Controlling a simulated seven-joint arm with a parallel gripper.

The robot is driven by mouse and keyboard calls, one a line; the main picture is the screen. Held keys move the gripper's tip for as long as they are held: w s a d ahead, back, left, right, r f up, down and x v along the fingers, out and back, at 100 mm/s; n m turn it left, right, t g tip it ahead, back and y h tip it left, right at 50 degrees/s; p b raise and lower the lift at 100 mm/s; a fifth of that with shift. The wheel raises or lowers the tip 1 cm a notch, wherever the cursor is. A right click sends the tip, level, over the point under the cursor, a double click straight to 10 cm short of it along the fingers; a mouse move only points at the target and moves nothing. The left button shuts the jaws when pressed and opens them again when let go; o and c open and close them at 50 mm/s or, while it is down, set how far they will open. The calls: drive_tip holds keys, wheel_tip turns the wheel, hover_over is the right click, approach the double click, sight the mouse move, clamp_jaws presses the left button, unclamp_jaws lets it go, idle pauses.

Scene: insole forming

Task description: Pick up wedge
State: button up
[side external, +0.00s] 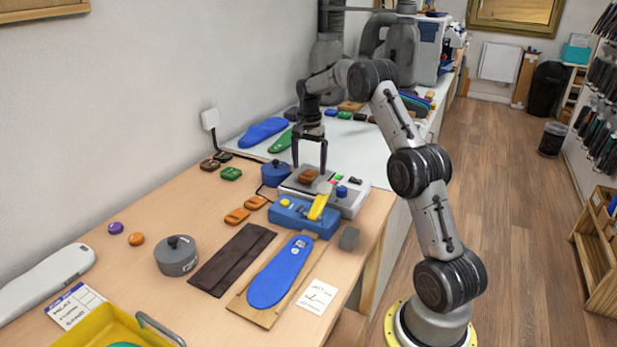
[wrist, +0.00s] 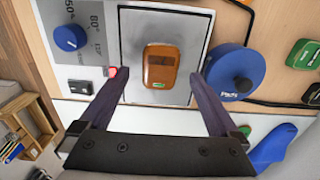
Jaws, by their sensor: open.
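A brown-orange wedge (wrist: 160,62) with a small green label lies on the grey plate of the heater unit (side external: 347,206). The same wedge shows small in the side view (side external: 308,177). My gripper (side external: 309,168) points down over the plate, its fingers apart. In the wrist view my gripper (wrist: 165,82) has one finger on each side of the wedge in the picture, with clear gaps. Nothing is between the fingers in their grasp. How high the fingertips are above the plate is hard to tell.
A blue round pot (wrist: 234,73) stands beside the plate. Orange wedges (side external: 237,216) and green wedges (side external: 231,173) lie on the table to the left. A blue press with a yellow lever (side external: 320,203) stands in front. A blue insole (side external: 281,271) lies on a board.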

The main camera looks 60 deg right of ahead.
drive_tip(key=shift+f, duration=0.95)
drive_tip(key=c, duration=1.4)
drive_tip(key=shift+r, duration=0.1)
